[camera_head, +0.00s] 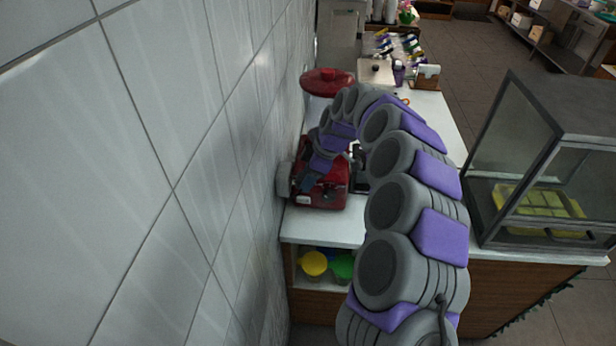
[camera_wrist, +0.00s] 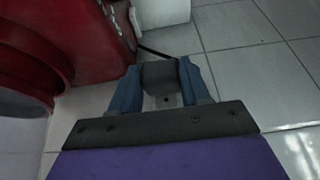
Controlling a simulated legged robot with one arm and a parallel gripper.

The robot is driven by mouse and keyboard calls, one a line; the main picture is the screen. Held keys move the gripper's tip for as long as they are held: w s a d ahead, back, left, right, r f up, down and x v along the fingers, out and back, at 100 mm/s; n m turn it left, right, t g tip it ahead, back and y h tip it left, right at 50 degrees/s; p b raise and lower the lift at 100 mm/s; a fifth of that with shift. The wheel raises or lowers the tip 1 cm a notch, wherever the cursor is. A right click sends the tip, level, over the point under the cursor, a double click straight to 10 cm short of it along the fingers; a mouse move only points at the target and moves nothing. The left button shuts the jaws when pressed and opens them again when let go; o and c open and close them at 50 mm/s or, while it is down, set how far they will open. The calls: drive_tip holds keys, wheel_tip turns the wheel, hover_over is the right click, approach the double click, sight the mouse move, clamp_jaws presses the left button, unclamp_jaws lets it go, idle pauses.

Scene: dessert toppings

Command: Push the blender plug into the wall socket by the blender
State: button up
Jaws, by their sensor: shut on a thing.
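In the wrist view my gripper (camera_wrist: 161,68) is shut on a dark grey, rounded plug (camera_wrist: 160,74), held between its two blue fingers. A thin black cord (camera_wrist: 153,50) shows just beyond the plug. A red machine (camera_wrist: 90,40), likely the blender, fills the left of that view, beside the gripper. It also shows in the head view (camera_head: 326,193), on the counter against the tiled wall, partly behind my arm. A pale box (camera_head: 284,180) sits at the wall beside it and may be the socket. The plug's prongs and any socket holes are not visible.
The tiled wall (camera_head: 190,120) stands close on the left. A round red lid-like object (camera_head: 328,80) lies farther back. A glass display case (camera_head: 545,160) stands on the right of the white counter (camera_head: 330,228). Yellow (camera_head: 313,263) and green (camera_head: 342,267) containers sit on a shelf below.

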drive_tip(key=shift+a, duration=0.8)
idle(0.9)
drive_tip(key=o, duration=1.2)
drive_tip(key=p+v, duration=0.3)
drive_tip(key=v, duration=1.4)
drive_tip(key=s+r+m, duration=0.3)
drive_tip(key=s+r, duration=0.1)
drive_tip(key=s, duration=0.6)
drive_tip(key=s+d+f+m+h, duration=0.1)
drive_tip(key=s+d+f+m, duration=0.2)
drive_tip(key=s, duration=0.8)
drive_tip(key=s+d+f+m+g+h, duration=0.1)
drive_tip(key=s+d+f+m+h, duration=0.1)
drive_tip(key=s+d+m, duration=0.4)
drive_tip(key=s+d+f+m+g+h, duration=0.1)
drive_tip(key=s+d+f+m, duration=0.3)
drive_tip(key=s, duration=1.3)
drive_tip(key=shift+d+m, duration=0.65)
drive_tip(key=shift+m, duration=0.15)
